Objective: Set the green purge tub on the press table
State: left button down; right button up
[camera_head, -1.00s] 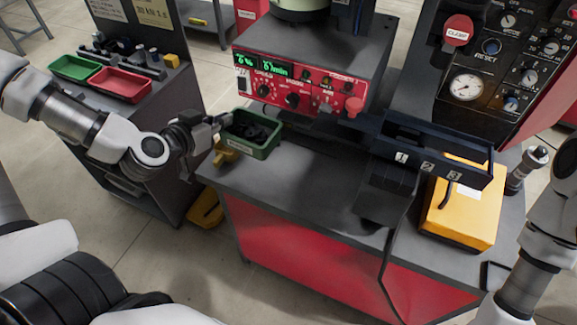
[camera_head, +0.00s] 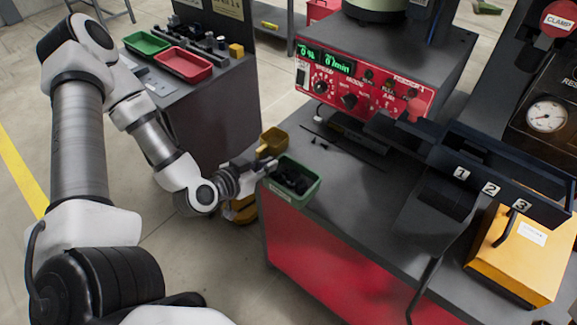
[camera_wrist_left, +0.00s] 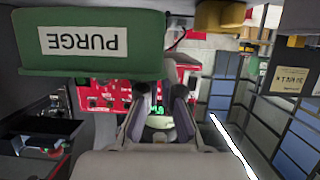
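The green purge tub (camera_head: 292,182) holds dark pieces and shows at the left front corner of the press table (camera_head: 352,205). It looks upright and level; contact with the tabletop is hard to tell. My left gripper (camera_head: 266,167) is at the tub's left end, by its rim. In the left wrist view the tub (camera_wrist_left: 90,62) fills the upper left, its PURGE label upside down. There the left gripper's fingers (camera_wrist_left: 161,92) are apart, with background showing between them, close to the tub's edge. My right gripper is out of view.
A numbered dark rack (camera_head: 490,185) and a yellow box (camera_head: 520,255) are at right. The tabletop right of the tub is clear.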

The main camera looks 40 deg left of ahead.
aim_at(285, 155)
pick_arm(q)
jog(key=w, duration=0.8)
jog(key=shift+a+f+p, duration=0.25)
jog(key=shift+f+p, duration=0.05)
jog(key=shift+p, duration=0.1)
jog(key=f, duration=0.3)
jog(key=shift+w+a+f, duration=0.15)
jog(key=shift+w+f, duration=0.05)
jog(key=shift+f, duration=0.15)
jog(key=c, duration=1.3)
grip_release()
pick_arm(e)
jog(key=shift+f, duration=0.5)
pick_arm(q)
jog(key=p+v, duration=0.4)
jog(key=v, duration=0.8)
jog(key=s+d+f+g, duration=0.3)
jog(key=s+f+g, duration=0.1)
jog(key=s+f, duration=0.1)
jog(key=s+d+f+n+g+y, duration=0.1)
jog(key=s+d+f+g, duration=0.3)
jog(key=s+f+g, duration=0.1)
jog(key=s+d+f+g, duration=0.4)
jog(key=s+f, duration=0.2)
jog(key=shift+s+d+f+g, duration=0.15)
jog(key=shift+s+d+g, duration=0.15)
jog(key=shift+s, duration=0.1)
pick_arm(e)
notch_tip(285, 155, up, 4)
